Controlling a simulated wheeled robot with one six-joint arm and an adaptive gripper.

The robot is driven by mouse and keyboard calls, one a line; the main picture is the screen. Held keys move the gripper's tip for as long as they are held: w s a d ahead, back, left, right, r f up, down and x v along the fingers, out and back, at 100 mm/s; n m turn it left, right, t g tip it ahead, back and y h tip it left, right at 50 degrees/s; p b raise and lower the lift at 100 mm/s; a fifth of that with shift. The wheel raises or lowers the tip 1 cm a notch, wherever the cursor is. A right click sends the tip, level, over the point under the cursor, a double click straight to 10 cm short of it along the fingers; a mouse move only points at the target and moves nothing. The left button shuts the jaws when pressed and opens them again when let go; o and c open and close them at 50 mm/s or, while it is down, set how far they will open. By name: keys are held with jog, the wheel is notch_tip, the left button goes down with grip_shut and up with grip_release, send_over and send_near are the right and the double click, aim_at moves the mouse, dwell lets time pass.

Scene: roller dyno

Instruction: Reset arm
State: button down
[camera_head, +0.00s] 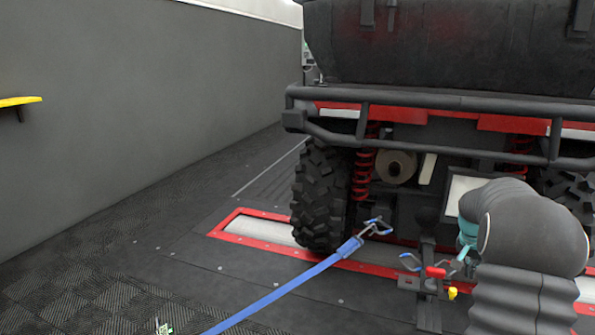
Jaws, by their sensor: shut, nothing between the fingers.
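My arm (530,235), in a dark grey ribbed cover, rises at the lower right and bends over at the top. A small teal part (467,236) shows at its left side, in front of the vehicle's rear. My gripper's fingers cannot be made out; the arm's own bulk hides what lies behind it.
A vehicle with a black tubular bumper (420,101) and knobby tire (318,195) stands by red-framed rollers (262,232). A blue strap (285,290) runs to a hook (376,227) near it. A floor post with a red knob (436,272) stands close left of my arm.

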jog(key=s+a+r+n+t+y+p, duration=0.1)
jog(key=s+a+r+n+p, duration=0.1)
jog(key=s+a+r, duration=0.4)
jog(key=s+a+r+n+t+y+p, duration=0.1)
jog(key=s+a+r+n, duration=0.4)
jog(key=s+a, duration=1)
jog(key=s+a+r+n+t+y+p, duration=0.1)
jog(key=s+a+r+n+t+p, duration=0.1)
jog(key=s+a+r, duration=0.5)
jog(key=s+a+n+p, duration=0.1)
jog(key=s+a+p, duration=0.1)
jog(key=s+a, duration=0.2)
jog(key=shift+a, duration=1.55)
